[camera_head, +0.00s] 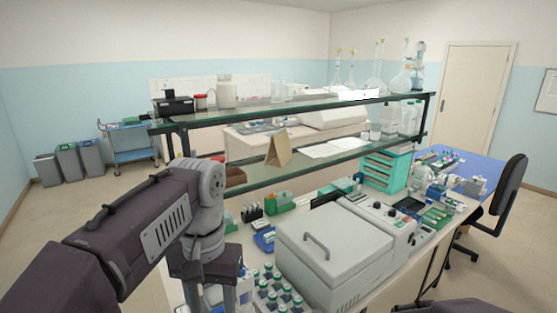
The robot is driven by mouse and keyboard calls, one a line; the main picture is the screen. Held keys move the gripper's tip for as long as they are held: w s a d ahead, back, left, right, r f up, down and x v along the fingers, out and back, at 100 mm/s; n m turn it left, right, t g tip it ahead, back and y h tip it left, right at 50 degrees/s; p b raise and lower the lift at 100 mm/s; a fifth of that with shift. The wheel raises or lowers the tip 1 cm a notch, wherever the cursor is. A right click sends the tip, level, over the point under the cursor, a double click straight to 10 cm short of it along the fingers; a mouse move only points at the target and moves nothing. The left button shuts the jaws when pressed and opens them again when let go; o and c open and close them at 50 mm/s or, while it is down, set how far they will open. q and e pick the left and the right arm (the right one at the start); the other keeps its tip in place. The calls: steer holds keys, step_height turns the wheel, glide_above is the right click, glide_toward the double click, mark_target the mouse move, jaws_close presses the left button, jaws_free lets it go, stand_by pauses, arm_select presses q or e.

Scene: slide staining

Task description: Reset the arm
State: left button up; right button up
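My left arm comes in from the left and bends down over the near edge of the bench. My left gripper (217,298) points down at the bottom of the picture. Its two fingers stand apart, with nothing seen held between them; the tips are cut off by the frame edge. Of my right arm only a dark strip shows at the bottom right; its gripper is out of view.
Right of the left gripper is a rack of capped bottles (277,290), then a grey lidded machine (335,250). A two-tier glass shelf (300,104) stands behind. A black chair (510,190) is at the right. Open floor lies at the left.

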arm_select(q)
steer(key=s+a+f+t+b, duration=0.1)
steer(key=a+f+b, duration=0.1)
steer(key=f, duration=1.3)
steer(key=s+a+f+n+b, duration=0.1)
steer(key=a+f+b, duration=0.2)
steer(key=f, duration=1.1)
steer(key=shift+s+a+f+t, duration=0.3)
steer(key=shift+a+f+t, duration=0.1)
steer(key=shift+a, duration=0.1)
arm_select(e)
step_height(320, 180, down, 6)
steer(key=shift+w+f, duration=0.2)
steer(key=shift+w, duration=0.25)
arm_select(q)
steer(key=shift+w, duration=0.1)
arm_select(e)
steer(key=shift+w, duration=0.1)
